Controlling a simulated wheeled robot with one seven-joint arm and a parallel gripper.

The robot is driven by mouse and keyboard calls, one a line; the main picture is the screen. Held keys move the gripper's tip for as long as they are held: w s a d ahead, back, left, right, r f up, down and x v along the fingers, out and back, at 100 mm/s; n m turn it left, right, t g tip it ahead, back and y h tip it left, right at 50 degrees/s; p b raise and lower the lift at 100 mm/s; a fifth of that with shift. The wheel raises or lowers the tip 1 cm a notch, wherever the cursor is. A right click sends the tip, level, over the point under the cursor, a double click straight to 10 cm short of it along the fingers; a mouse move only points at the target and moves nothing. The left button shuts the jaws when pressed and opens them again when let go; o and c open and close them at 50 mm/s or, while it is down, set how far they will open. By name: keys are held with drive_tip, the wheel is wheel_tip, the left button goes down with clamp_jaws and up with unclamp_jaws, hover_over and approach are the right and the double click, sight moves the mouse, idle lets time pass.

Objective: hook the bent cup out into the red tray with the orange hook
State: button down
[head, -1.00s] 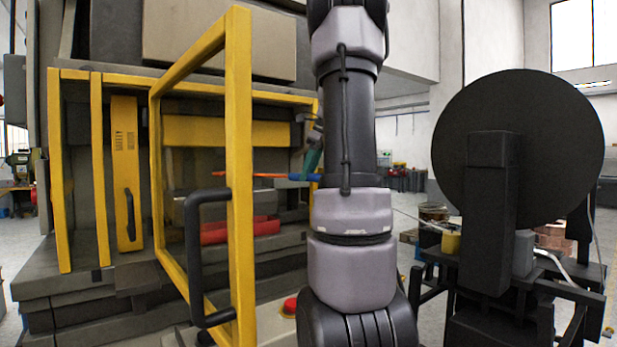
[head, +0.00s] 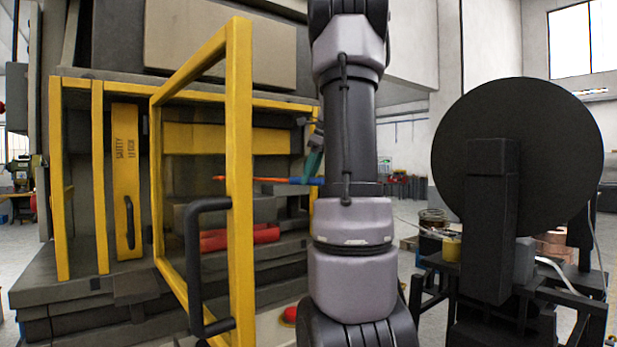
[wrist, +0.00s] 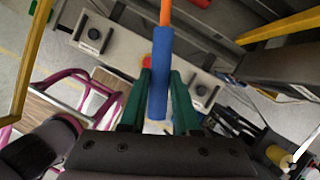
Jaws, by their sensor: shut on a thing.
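The orange hook has a blue handle (head: 305,181) and a thin orange shaft (head: 262,180). It lies roughly level and points left, into the machine opening behind the yellow door frame. My gripper (wrist: 158,95) has green fingers shut on the blue handle; the orange shaft (wrist: 165,12) runs out of the top of the wrist view. In the head view my arm hides part of the gripper. The red tray (head: 214,244) sits low in the opening, below the hook and partly behind the door frame. I cannot make out the bent cup in either view.
The yellow door frame (head: 240,150) stands open with a black handle (head: 193,270), in front of the opening. A yellow post bounds the opening on its right. A large black reel (head: 540,120) stands to the right. Pink tubing (wrist: 115,100) shows below in the wrist view.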

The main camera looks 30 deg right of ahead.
drive_tip(key=s, duration=2)
drive_tip(key=shift+s+d+r, duration=0.15)
drive_tip(key=shift+d+r, duration=0.1)
drive_tip(key=shift+d, duration=0.15)
idle(0.5)
